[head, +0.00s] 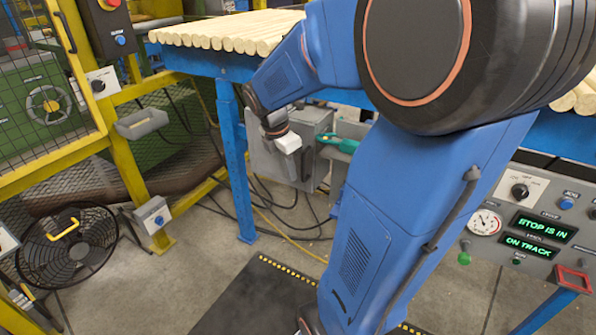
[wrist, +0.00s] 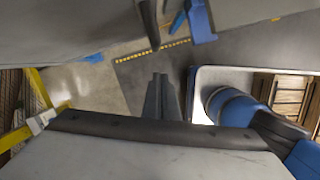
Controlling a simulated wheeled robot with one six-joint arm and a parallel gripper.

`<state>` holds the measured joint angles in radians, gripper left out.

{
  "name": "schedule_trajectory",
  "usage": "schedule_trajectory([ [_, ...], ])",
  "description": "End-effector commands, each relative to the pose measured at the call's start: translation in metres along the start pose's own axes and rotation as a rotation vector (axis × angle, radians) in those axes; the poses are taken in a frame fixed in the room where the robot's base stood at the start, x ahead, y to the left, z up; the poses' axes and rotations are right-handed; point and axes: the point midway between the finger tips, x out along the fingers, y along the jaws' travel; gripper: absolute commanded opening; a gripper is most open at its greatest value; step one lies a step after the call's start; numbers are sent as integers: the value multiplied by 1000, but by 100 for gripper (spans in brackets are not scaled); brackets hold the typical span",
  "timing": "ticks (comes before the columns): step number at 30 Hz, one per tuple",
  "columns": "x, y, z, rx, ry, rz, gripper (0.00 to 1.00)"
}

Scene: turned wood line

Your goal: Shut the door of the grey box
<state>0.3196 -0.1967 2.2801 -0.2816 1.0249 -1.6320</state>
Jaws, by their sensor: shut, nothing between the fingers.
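The grey box (head: 317,122) is under the blue table in the head view, partly hidden behind my arm's end. A grey panel (head: 263,163), seemingly its door, shows at its left; how far it stands open is unclear. A dark upright bar (head: 306,168), seemingly a handle, shows beside my white gripper body (head: 287,143). In the wrist view, my gripper (wrist: 160,76) is shut and empty. A grey surface (wrist: 65,30), seemingly the door, fills the upper left, with a dark bar (wrist: 148,24) at its edge. My fingertips appear apart from the bar.
The blue table leg (head: 235,165) stands left of the box. A green-handled tool (head: 340,143) is to its right. Cables (head: 295,225) hang and lie below. A black fan (head: 68,248) is on the floor at left. A dark mat (head: 255,300) lies in front.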

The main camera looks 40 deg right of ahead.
Motion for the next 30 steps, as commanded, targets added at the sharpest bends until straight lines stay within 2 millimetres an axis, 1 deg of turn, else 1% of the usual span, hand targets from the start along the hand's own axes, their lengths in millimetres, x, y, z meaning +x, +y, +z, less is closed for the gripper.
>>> schedule_trajectory([
  [1,-6,3,-3,-1,0,3,0],
  [3,-22,1,-2,1,0,5,0],
  [9,-61,-1,-2,1,2,4,0],
  [15,-88,-3,-2,0,2,2,0],
  [18,-96,-4,-2,1,2,1,0],
  [21,-100,-4,-2,1,3,0,0],
  [27,-101,-5,-2,2,3,-1,0],
  [30,-101,-8,-6,28,7,9,0],
])
